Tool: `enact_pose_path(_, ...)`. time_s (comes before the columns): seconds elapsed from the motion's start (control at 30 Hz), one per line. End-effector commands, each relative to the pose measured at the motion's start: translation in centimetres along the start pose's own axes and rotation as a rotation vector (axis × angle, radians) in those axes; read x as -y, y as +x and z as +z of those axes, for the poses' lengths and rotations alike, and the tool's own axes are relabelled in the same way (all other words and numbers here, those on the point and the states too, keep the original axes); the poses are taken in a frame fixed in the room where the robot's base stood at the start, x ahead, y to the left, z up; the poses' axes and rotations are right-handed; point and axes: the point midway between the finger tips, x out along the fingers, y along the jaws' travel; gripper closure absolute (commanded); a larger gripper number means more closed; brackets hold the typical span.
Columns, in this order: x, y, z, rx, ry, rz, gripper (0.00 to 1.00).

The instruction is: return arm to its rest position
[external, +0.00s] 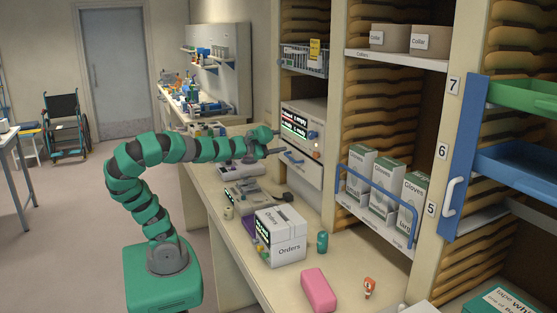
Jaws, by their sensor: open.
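My arm, green and grey, rises from its green base at the lower left. It arches up and reaches right over the counter (222,232). My gripper (278,144) is at the arm's far end, in front of a pale cabinet unit (305,165) with lit red and green displays. The jaws are open, and I see nothing between them. Whether the fingertips touch the cabinet unit's front I cannot tell.
Below the arm, the counter holds grey devices, a white Orders box (280,237), a teal cylinder (322,241) and a pink block (318,290). Shelves with Gloves boxes (384,187) and a blue rail stand at right. Floor at left is open; a wheelchair (66,125) stands further back.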

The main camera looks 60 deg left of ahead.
Motion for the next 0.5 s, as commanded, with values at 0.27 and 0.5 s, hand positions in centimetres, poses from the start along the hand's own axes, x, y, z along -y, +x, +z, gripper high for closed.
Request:
enact_pose_path(0.27,2.4,1.1,-3.8,0.027,-0.119,-0.037,0.42)
enact_pose_path(0.5,7.4,1.1,-9.0,0.109,-0.389,-0.048,0.42)
